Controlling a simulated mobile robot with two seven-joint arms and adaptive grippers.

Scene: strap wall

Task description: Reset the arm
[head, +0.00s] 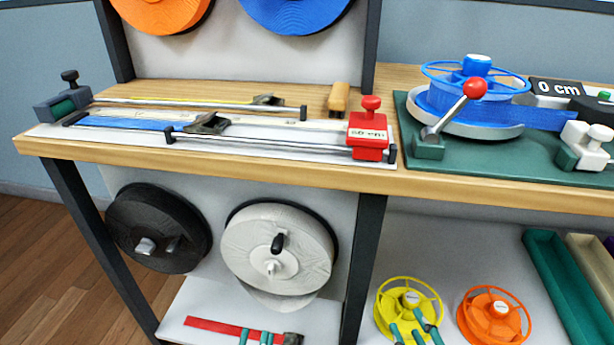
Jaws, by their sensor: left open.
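Neither of my grippers shows in the head view. No arm of mine can be made out over the bench. On the right, a crank arm (452,113) with a red ball knob (475,88) leans up and to the right from a green block (429,147). It stands in front of a blue reel (470,100) that sits on a grey disc, with blue strap running out to the right. A green base board (520,165) carries them. A red block (368,135) with a round knob stands at the right end of the left measuring rails.
The wooden bench edge (220,172) crosses the view. Measuring rails with a dark slider (207,123) lie on it. Black (130,215) and white (265,240) rolls hang below. Yellow (408,290) and orange (494,318) reels lie on the lower shelf at right.

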